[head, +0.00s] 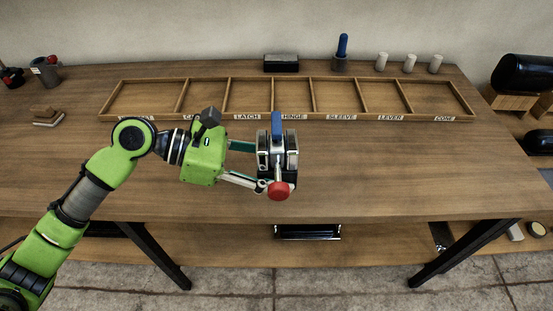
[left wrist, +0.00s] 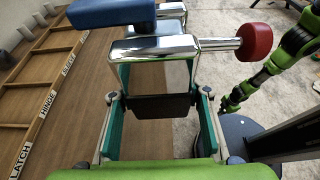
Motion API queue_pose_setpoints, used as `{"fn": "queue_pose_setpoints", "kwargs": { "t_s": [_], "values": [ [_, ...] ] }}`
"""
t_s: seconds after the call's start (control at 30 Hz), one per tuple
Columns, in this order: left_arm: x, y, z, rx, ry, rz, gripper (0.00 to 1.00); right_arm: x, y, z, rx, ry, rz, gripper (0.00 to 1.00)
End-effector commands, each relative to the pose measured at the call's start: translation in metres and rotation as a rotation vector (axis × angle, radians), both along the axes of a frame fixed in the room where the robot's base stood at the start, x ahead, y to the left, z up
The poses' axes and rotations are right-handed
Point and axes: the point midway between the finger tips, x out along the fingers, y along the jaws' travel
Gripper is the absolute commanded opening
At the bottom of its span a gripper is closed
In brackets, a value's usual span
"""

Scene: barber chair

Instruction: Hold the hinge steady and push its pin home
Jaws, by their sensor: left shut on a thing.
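The hinge (head: 291,146) is a chrome metal piece with a blue part (head: 277,124) pointing to the back of the bench. Its pin has a red knob (head: 279,191) on the near side; a length of bare shaft (left wrist: 220,44) shows between knob and hinge in the left wrist view. My left gripper (head: 262,166) is shut on the hinge and holds it over the bench's front part. In the left wrist view its fingers (left wrist: 160,112) lie either side of a dark part under the chrome (left wrist: 160,48). My right gripper is not visible in the head view.
A labelled wooden tray (head: 474,112) with empty compartments lies along the bench's back. Behind it stand a dark box (head: 281,64), a holder with a blue handle (head: 342,46) and several white cylinders (head: 409,63). The bench (head: 390,170) is clear to the right.

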Motion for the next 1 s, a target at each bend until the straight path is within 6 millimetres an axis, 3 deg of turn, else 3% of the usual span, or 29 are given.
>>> {"fn": "queue_pose_setpoints", "kwargs": {
  "t_s": [0.47, 1.0],
  "values": [
    [-0.004, 0.000, 0.004, -0.004, -0.002, 0.000, 0.05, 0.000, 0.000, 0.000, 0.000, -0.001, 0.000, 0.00],
    [0.025, -0.001, -0.020, -0.004, -0.002, 0.001, 0.05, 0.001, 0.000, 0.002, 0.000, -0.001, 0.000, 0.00]
  ]
}}
